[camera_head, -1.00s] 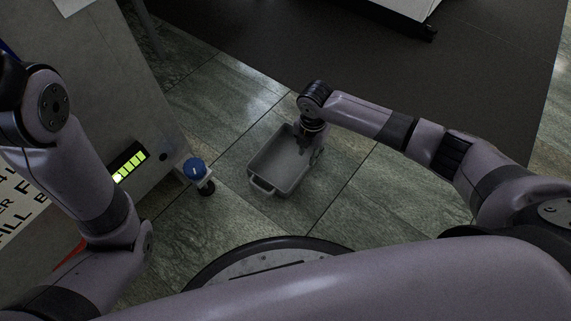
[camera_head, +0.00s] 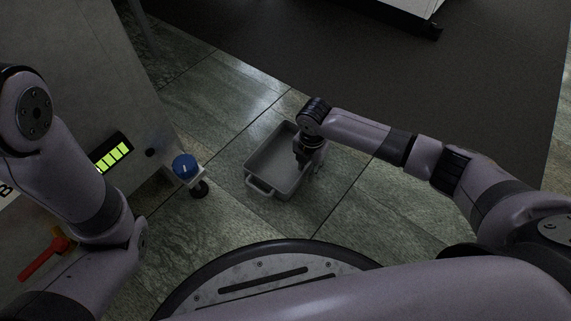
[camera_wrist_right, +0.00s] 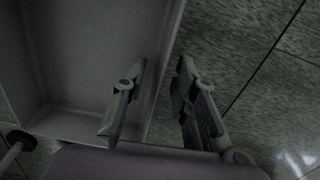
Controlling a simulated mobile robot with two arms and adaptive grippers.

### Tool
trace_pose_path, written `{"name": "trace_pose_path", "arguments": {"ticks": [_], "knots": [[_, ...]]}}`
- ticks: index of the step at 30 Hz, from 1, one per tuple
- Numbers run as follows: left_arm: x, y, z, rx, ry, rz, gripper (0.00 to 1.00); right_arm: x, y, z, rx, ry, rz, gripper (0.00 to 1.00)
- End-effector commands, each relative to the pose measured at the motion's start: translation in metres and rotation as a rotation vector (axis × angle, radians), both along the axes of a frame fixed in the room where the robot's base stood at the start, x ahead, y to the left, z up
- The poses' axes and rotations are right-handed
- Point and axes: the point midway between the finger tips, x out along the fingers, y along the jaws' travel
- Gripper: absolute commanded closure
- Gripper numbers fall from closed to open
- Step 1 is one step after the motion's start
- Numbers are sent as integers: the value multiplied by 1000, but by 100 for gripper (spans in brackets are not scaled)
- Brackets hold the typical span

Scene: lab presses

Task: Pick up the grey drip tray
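The grey drip tray (camera_head: 262,160) is a shallow rectangular bin with a handle at its near end. It appears to rest on the tiled floor in the head view. My right gripper (camera_head: 304,163) points down at the tray's right wall. In the right wrist view, one finger of the right gripper (camera_wrist_right: 162,70) is inside the tray (camera_wrist_right: 85,55) and the other is outside. The fingers stand apart with the wall's rim between them, and a gap shows beside the rim. My left arm is at the left of the head view; its gripper is out of view.
A grey machine (camera_head: 60,60) with a green-lit indicator (camera_head: 113,153) and a red lever (camera_head: 45,258) stands at the left. A blue-topped part (camera_head: 185,167) above a caster juts from it. A dark mat (camera_head: 400,90) lies beyond. The floor right of the tray is clear.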

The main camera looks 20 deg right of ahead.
Motion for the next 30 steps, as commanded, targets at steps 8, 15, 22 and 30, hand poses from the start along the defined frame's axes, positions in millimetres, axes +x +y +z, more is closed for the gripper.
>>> {"name": "trace_pose_path", "arguments": {"ticks": [8,15,22,30], "knots": [[0,0,-1,0,1,0,60,0,0,-1,1,-1,0,75],[0,0,-1,0,1,0,60,0,0,-1,0,0,0,91],[0,0,-1,0,1,0,60,0,0,-1,0,0,0,100],[1,0,-1,0,2,0,60,0,0,-1,1,-1,0,100]]}}
